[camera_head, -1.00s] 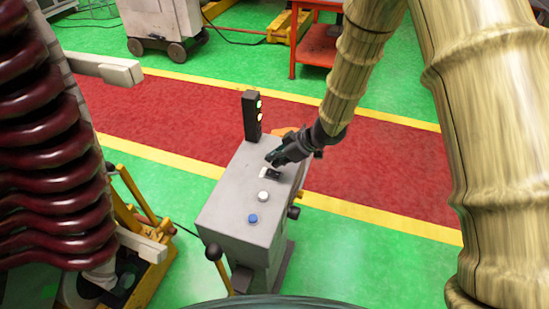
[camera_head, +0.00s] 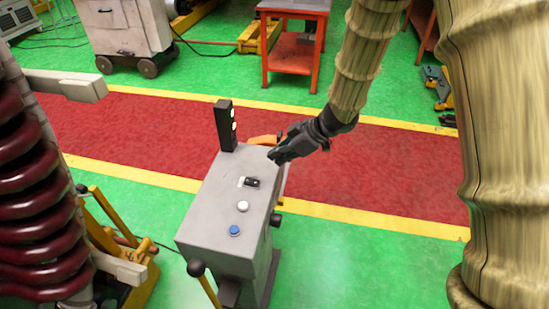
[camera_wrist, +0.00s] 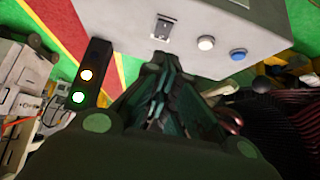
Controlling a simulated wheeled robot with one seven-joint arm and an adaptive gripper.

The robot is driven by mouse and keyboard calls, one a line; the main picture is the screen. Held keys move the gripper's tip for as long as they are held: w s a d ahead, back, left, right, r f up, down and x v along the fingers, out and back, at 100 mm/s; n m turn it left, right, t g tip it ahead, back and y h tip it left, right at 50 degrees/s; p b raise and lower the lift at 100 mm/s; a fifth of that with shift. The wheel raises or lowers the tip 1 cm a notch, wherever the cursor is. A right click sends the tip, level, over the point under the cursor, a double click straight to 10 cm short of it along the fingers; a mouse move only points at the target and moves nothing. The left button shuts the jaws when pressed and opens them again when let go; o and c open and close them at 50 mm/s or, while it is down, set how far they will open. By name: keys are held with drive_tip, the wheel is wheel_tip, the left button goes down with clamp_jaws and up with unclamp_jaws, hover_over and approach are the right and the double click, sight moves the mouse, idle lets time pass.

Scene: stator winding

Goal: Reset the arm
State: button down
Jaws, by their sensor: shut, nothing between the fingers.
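My gripper (camera_head: 277,158) is shut and empty. It hangs above the far right part of the grey control box (camera_head: 208,205), apart from its top. In the wrist view my gripper (camera_wrist: 160,62) points at the box (camera_wrist: 225,20), with its fingertips together. The box top carries a black switch (camera_head: 252,183), a white button (camera_head: 243,206) and a blue button (camera_head: 234,230). In the wrist view the switch (camera_wrist: 164,26), white button (camera_wrist: 206,43) and blue button (camera_wrist: 238,54) show clear of my fingers.
The dark red stator coils (camera_head: 40,220) are at left. A red-orange table (camera_head: 293,50) stands behind. The red walkway (camera_head: 390,170) is clear.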

idle(0.4)
drive_tip(key=s+d+f+m+h, duration=0.1)
drive_tip(key=s+d+f+m, duration=0.15)
drive_tip(key=s+f, duration=0.35)
drive_tip(key=s+d+f+m+h, duration=0.1)
drive_tip(key=s+f+m, duration=0.25)
drive_tip(key=f, duration=0.55)
drive_tip(key=s+d+f+m+h, duration=0.1)
drive_tip(key=s+d+f+m, duration=0.15)
drive_tip(key=s+f, duration=0.35)
drive_tip(key=s+d+f+m+g+h, duration=0.1)
drive_tip(key=s+d+f+m, duration=0.1)
drive_tip(key=s, duration=0.5)
drive_tip(key=s+d+f+m+h+b, duration=0.1)
drive_tip(key=s+d+f+m+h, duration=0.1)
drive_tip(key=s+d+f, duration=0.2)
drive_tip(key=s+d+f+m+g+h, duration=0.1)
drive_tip(key=s+f, duration=0.4)
drive_tip(key=s, duration=0.5)
drive_tip(key=shift+s+d+f+m+g+h, duration=0.35)
drive_tip(key=shift+d+m, duration=0.3)
drive_tip(key=shift+d, duration=0.6)
